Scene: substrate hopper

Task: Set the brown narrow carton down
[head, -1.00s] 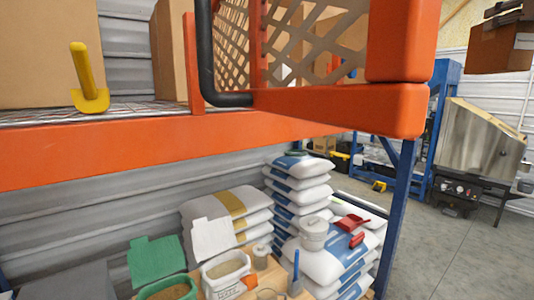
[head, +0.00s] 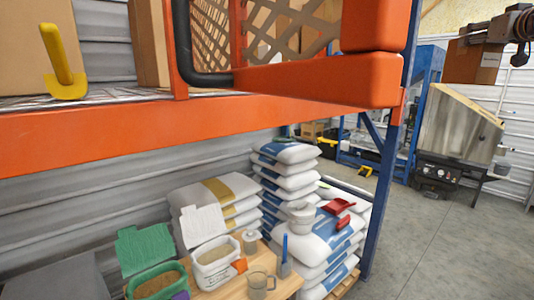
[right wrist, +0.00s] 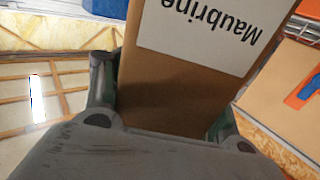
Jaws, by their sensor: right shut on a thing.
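The brown narrow carton (head: 472,64) hangs in the air at the top right of the head view, with a small white label on its side. My right gripper (head: 487,36) is shut on its upper part. In the right wrist view the carton (right wrist: 170,85) sits between the two fingers, and its white label reads "Maubrine" upside down. No surface shows touching the carton's underside. My left gripper is not in view.
An orange shelf beam (head: 130,130) and orange lattice guard (head: 320,85) fill the upper left. White sacks (head: 285,170) and open tubs stand below. A metal hopper (head: 455,125) stands beyond grey floor (head: 440,240).

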